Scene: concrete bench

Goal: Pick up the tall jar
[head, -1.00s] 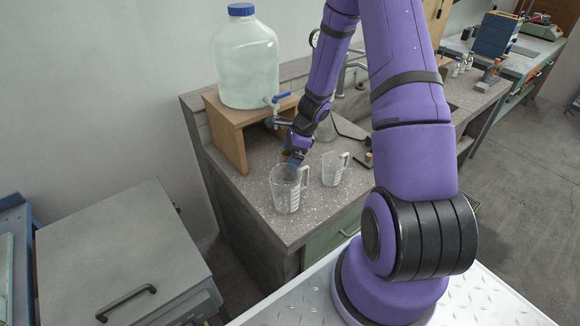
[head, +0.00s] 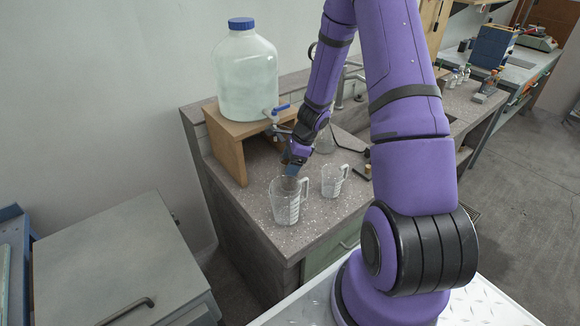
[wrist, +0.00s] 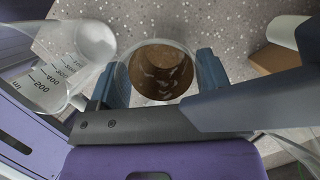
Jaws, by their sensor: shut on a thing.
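My gripper (wrist: 165,75) is closed around a round glass jar with brown contents (wrist: 160,70), seen from above in the wrist view. The blue fingertips press on opposite sides of its rim. In the head view my gripper (head: 292,168) is low over the bench, just behind a clear measuring jug (head: 285,208). The jar is mostly hidden there by my gripper and that jug. I cannot tell whether its base touches the bench.
A second clear measuring jug (head: 332,182) stands to the right. A big blue-capped water container (head: 246,80) sits on a wooden stand (head: 228,148) behind and left. Graduation marks show on a jug (wrist: 55,75) close beside the jar. The bench's front left is clear.

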